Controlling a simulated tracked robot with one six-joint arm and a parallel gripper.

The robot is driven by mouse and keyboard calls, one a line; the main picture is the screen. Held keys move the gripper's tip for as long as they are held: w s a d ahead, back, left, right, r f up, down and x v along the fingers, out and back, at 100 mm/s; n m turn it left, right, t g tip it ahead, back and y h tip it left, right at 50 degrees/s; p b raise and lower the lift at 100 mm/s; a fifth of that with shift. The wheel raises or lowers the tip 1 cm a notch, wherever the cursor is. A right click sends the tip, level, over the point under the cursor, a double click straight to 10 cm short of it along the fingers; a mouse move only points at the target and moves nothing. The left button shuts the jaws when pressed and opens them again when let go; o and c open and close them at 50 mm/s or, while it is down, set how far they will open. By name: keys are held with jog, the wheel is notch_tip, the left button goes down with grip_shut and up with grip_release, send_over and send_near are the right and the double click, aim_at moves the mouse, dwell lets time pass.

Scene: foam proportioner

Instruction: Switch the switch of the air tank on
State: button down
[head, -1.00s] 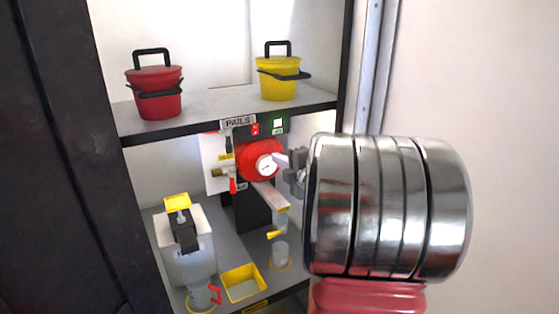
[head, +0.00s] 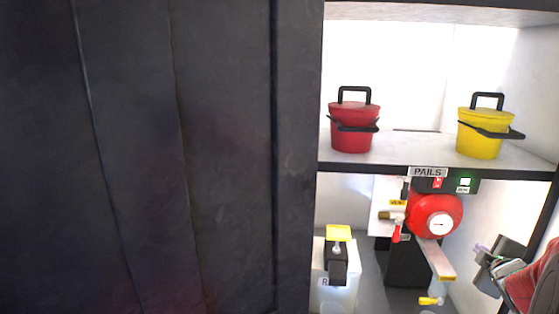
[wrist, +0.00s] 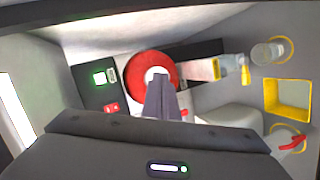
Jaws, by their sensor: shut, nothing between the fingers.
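The red air tank (head: 433,214), with a white round gauge on its front, sits under the shelf at the right of the head view. A small red switch (head: 437,183) is on the dark panel above it, beside a green-lit indicator (head: 464,183). I cannot tell the switch's position. In the wrist view the tank (wrist: 135,80) is partly hidden behind my fingers; the switch (wrist: 112,108) and the green indicator (wrist: 99,78) show to their left. My gripper (head: 481,250) is shut and empty, right of and below the gauge; its fingers (wrist: 160,82) point toward the tank.
A red pail (head: 354,128) and a yellow pail (head: 483,133) stand on the shelf (head: 400,169) above. A white canister (head: 322,275) stands at lower left. A yellow tray (wrist: 287,98) lies nearby. A dark cabinet wall (head: 150,150) fills the left.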

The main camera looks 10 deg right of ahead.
jog(key=s+a+f+m+g+y, duration=0.1)
jog(key=s+a+f+m+g, duration=0.3)
jog(key=a, duration=0.3)
jog(key=s+a+f+m+g+y, duration=0.1)
jog(key=s+a+m+g, duration=0.2)
jog(key=s+a+m, duration=0.35)
jog(key=s+a+r+y, duration=0.1)
jog(key=s+a, duration=0.1)
jog(key=a, duration=0.8)
jog(key=s+a+r+n+y, duration=0.1)
jog(key=s+a+r+y, duration=0.1)
jog(key=a, duration=0.9)
jog(key=s+a+r+n+y, duration=0.1)
jog(key=s+a+y, duration=0.1)
jog(key=a, duration=0.9)
jog(key=shift+s+r+t, duration=0.15)
jog(key=shift+s+t, duration=0.25)
jog(key=shift+s, duration=0.4)
